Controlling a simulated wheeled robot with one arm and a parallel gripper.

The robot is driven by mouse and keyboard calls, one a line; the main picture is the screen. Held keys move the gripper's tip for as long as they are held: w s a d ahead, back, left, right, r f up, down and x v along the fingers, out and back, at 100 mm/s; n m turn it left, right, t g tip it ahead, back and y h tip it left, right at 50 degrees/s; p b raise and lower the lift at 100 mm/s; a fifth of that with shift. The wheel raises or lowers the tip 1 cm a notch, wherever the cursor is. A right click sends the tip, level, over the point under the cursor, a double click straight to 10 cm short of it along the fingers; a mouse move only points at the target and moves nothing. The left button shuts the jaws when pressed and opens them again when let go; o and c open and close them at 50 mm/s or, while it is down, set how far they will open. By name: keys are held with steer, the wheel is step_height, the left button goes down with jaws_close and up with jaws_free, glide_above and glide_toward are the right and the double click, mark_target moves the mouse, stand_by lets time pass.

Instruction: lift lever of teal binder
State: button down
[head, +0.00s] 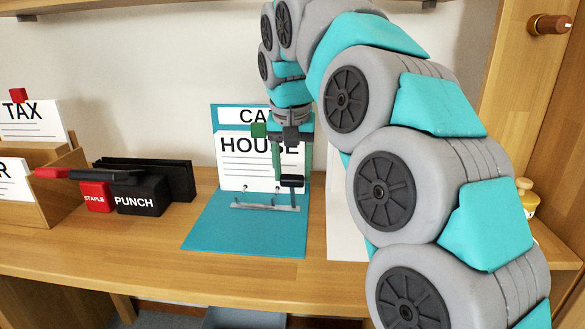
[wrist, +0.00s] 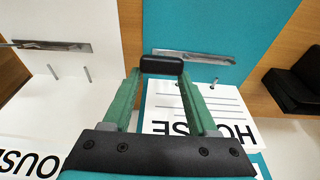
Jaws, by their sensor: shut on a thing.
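The teal binder (head: 215,237) lies open on the desk, its back cover upright with a label and a "HOUSE" sheet. In the wrist view its teal face (wrist: 215,28) carries a metal strip (wrist: 205,57). A black lever grip (head: 292,181) stands above the metal strip at the binder's front. My gripper (head: 291,176) points down there, its green fingers shut on the black grip. In the wrist view the grip (wrist: 161,65) sits between the fingertips (wrist: 161,76). The lever's lower part is mostly hidden.
A white binder (head: 345,225) stands right of the teal one, partly behind my arm; its metal strip (wrist: 50,46) shows in the wrist view. A black punch (head: 142,197) and red stapler (head: 97,197) are left, beside a wooden file box (head: 62,190). A shelf runs overhead.

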steer(key=shift+w, duration=0.15)
steer(key=shift+c, duration=0.8)
jaws_free()
steer(key=shift+r, duration=0.1)
steer(key=v, duration=0.6)
steer(key=shift+p, duration=0.4)
steer(key=shift+p+v, duration=0.7)
steer(key=shift+v, duration=0.05)
